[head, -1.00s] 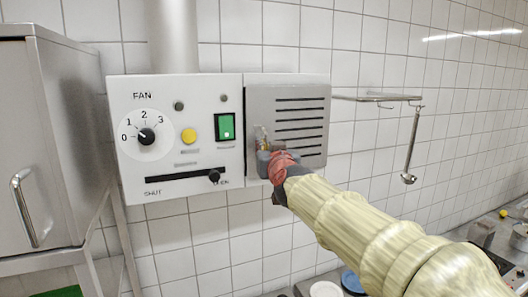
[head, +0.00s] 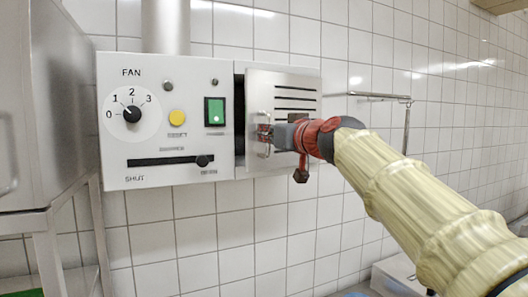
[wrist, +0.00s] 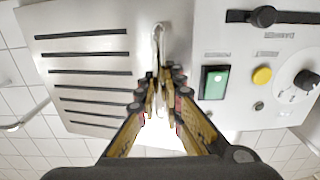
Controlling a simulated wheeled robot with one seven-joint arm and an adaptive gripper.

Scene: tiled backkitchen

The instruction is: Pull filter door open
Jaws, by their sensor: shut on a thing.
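The filter door (head: 262,92) is a grey metal panel with dark slots on the right part of the fan box (head: 165,100). It stands slightly open, with a dark gap along its left edge. Its thin metal handle (head: 265,154) is a vertical bar near that left edge. My gripper (head: 268,134) reaches it from the right and is shut on the handle. In the wrist view the fingers (wrist: 160,82) close around the handle (wrist: 157,42), beside the slotted door (wrist: 82,22). The fingers hide part of the handle.
The fan box has a dial (head: 132,114), a yellow button (head: 177,117), a green switch (head: 215,111) and a slider knob (head: 203,160). A metal cabinet (head: 30,110) stands at the left. A wall rail (head: 378,96) is right of the door, behind my arm.

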